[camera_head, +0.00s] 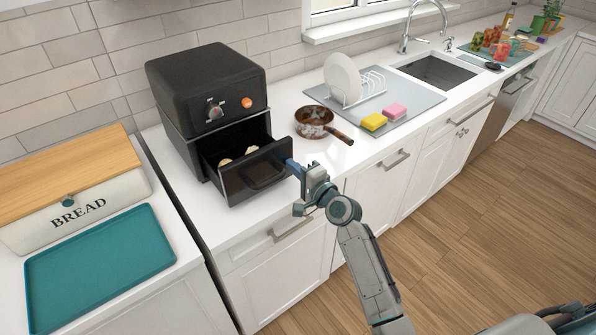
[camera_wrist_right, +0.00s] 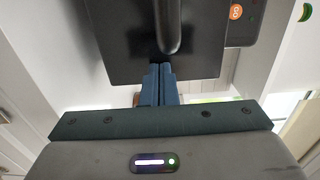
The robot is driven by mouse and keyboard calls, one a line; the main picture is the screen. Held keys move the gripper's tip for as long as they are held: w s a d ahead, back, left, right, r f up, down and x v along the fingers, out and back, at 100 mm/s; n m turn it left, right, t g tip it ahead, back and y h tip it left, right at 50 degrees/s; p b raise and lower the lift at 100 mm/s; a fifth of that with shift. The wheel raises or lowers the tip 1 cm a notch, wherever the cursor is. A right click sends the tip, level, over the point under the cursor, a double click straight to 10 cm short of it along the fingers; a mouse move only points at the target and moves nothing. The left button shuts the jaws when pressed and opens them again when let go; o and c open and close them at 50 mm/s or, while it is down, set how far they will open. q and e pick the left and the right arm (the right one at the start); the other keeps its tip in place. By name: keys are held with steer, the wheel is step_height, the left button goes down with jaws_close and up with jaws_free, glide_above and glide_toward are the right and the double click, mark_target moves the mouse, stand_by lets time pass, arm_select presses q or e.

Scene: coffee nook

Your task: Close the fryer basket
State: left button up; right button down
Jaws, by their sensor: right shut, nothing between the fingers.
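The black air fryer (camera_head: 205,88) stands on the white counter. Its basket (camera_head: 255,175) is pulled out toward the front, with a few pale food pieces (camera_head: 238,157) inside. My right gripper (camera_head: 293,167) is shut and empty, its blue fingertips at the right side of the basket's front, close to the handle (camera_head: 268,177). In the right wrist view the shut fingers (camera_wrist_right: 158,84) point at the dark basket front (camera_wrist_right: 120,45), just at the handle (camera_wrist_right: 167,28); I cannot tell whether they touch. My left gripper is not in view.
A brown pan (camera_head: 313,123) with its handle toward the front sits right of the fryer. A dish rack with plates (camera_head: 343,76) and sponges (camera_head: 374,121) are farther right. A bread box (camera_head: 70,205) and teal tray (camera_head: 98,265) are at the left.

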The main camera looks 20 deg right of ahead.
mark_target(266, 140)
steer(key=b+x, duration=0.4)
steer(key=x, duration=1)
steer(key=shift+f+b, duration=0.15)
steer(key=shift+b, duration=0.25)
steer(key=shift+r, duration=0.35)
steer(key=shift+r, duration=0.15)
